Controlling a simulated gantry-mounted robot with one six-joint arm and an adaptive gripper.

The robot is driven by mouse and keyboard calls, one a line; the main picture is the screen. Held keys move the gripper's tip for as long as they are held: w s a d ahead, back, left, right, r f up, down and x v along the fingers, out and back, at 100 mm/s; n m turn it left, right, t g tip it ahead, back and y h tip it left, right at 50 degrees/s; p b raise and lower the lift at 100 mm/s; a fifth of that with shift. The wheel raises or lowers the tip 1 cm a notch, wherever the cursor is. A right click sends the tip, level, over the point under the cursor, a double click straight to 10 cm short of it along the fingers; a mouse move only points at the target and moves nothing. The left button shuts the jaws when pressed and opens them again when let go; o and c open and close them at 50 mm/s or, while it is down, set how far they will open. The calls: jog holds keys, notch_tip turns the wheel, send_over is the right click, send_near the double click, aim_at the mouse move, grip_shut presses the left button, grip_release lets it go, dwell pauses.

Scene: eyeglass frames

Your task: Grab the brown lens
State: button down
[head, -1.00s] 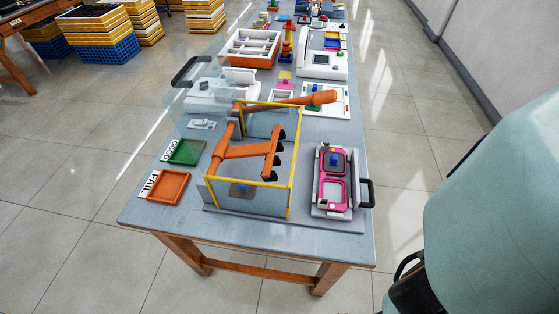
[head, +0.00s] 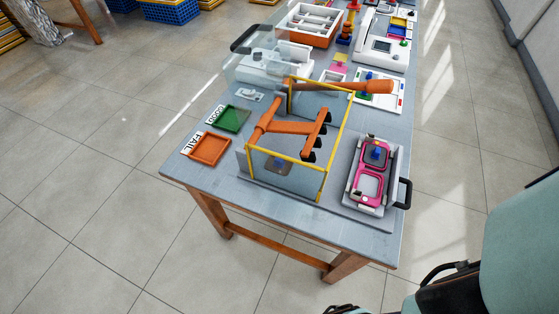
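A small brownish lens-like piece (head: 279,164) with a bluish centre shows low at the front of the yellow-edged box (head: 283,181); I cannot tell whether it is inside or seen through the wall. A pink eyeglass frame (head: 369,185) lies in a light fixture (head: 390,188) at the right of the table. A dark lens with a blue knob (head: 376,154) sits at its far opening; the near opening looks pale. I cannot make out my gripper; only a teal part of my body and dark parts show at lower right, apart from the table.
An orange rack stands in the yellow-edged box. A green GOOD tray (head: 231,119) and an orange FAIL tray (head: 209,149) lie at the left. A black handle (head: 405,193) sticks out at the right. The table's front strip is clear.

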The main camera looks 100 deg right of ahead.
dwell(0.4)
jog(key=c, duration=0.8)
grip_release()
jog(key=shift+c, duration=0.2)
